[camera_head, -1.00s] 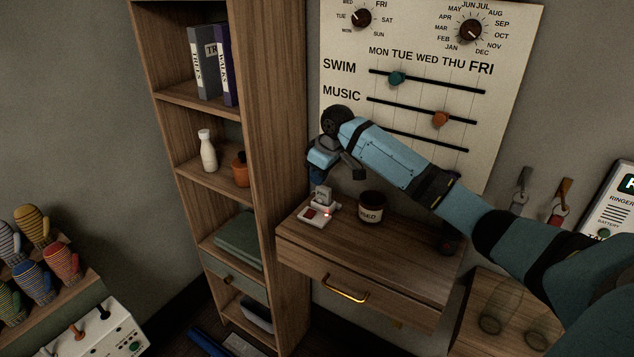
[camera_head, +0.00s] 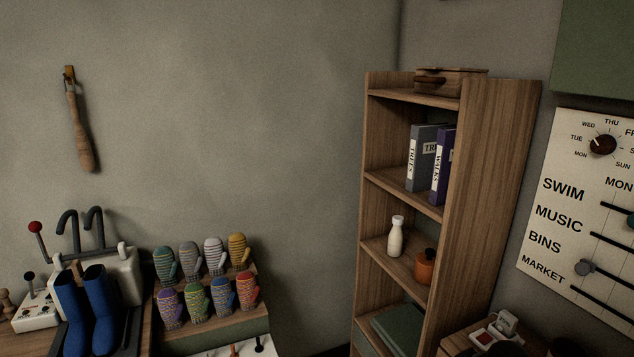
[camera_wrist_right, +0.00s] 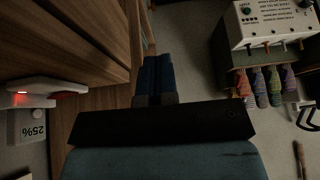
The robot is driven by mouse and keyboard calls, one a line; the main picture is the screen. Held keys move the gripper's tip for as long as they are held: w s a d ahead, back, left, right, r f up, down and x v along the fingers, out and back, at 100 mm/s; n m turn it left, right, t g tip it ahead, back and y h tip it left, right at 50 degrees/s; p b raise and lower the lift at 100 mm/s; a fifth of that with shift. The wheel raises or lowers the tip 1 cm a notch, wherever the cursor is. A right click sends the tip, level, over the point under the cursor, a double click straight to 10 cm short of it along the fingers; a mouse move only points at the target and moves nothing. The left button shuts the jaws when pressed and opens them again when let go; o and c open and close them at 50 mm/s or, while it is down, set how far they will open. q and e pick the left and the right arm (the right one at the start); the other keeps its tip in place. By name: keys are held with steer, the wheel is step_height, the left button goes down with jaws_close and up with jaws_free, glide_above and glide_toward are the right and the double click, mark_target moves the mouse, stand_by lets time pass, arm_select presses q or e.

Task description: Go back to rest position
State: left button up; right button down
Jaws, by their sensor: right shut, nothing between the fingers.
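My right gripper (camera_wrist_right: 158,78) shows in the right wrist view as two blue fingers pressed together, shut and empty. Nothing touches the fingertips there. A wooden surface (camera_wrist_right: 85,45) lies close to the left of the fingers in that view. Neither arm shows in the head view, and my left gripper is out of view.
A white device (camera_wrist_right: 40,90) with a red light is at the left of the wrist view. In the head view, a wooden shelf unit (camera_head: 490,180) stands right of centre, a wall board (camera_head: 585,150) hangs at right, and mittens (camera_head: 213,255) and blue boots (camera_head: 100,310) are lower left.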

steer(key=s+a+f+t+y+p, duration=0.1)
steer(key=s+a+f, duration=0.2)
steer(key=s+a, duration=0.3)
steer(key=s+a+f+t+p, duration=0.2)
steer(key=s+a+f, duration=0.1)
steer(key=s, duration=0.5)
steer(key=s+a+r+m+t+p, duration=0.1)
steer(key=s+a+m+t, duration=0.1)
steer(key=s, duration=1.1)
steer(key=shift+s+a+r+t+h, duration=0.2)
steer(key=shift+s+a+t+h, duration=0.15)
steer(key=shift+a, duration=0.3)
